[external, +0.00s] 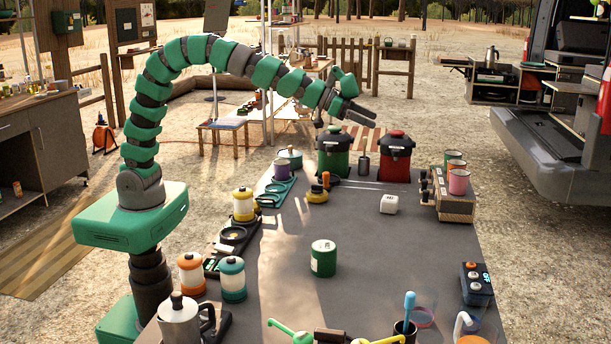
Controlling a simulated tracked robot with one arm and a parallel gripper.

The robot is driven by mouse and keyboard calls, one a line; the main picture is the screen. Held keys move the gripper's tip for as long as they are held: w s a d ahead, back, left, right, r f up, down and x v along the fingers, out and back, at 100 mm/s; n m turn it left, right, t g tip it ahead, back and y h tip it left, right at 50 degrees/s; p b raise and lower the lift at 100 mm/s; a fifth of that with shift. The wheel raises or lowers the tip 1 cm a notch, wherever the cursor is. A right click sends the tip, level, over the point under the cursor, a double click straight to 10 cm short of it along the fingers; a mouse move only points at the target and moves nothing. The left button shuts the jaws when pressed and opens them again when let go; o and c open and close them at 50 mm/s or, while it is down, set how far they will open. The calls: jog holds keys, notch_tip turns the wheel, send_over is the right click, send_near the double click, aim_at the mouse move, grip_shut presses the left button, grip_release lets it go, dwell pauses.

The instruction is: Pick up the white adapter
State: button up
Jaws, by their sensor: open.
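A small white cube-shaped block (389,204), which looks like the white adapter, sits on the dark grey table (400,260) right of the middle. It is in front of the red-lidded canister. My gripper (362,105) is open and empty, raised above the far part of the table. It is up and to the left of the white block in the picture and well apart from it. My green segmented arm arches over from the left. Nothing hides the white block.
A green canister (333,153) and a red canister (397,158) stand behind the block. A wooden rack (450,200) with several cups is to its right. A green tin (323,258) stands nearer; the table between is clear. Lanterns line the left edge.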

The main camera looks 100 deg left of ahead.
jog(key=b, duration=0.2)
send_over(385, 197)
jog(key=s, duration=0.3)
notch_tip(385, 197, down, 15)
jog(key=shift+g, duration=0.3)
jog(key=shift+w+d+f+b, duration=0.1)
jog(key=shift+f+b, duration=0.2)
jog(key=shift+f, duration=1.05)
jog(key=shift+w+d+f+b, duration=0.1)
jog(key=shift+f+b, duration=0.15)
jog(key=shift+f, duration=1.05)
notch_tip(385, 197, down, 2)
jog(key=shift+f, duration=0.1)
jog(key=b+x, duration=0.1)
jog(key=x, duration=0.1)
jog(key=shift+w+f, duration=0.2)
jog(key=shift+f, duration=0.05)
jog(key=shift+w, duration=0.3)
jog(key=shift+c, duration=0.3)
jog(key=c, duration=1.1)
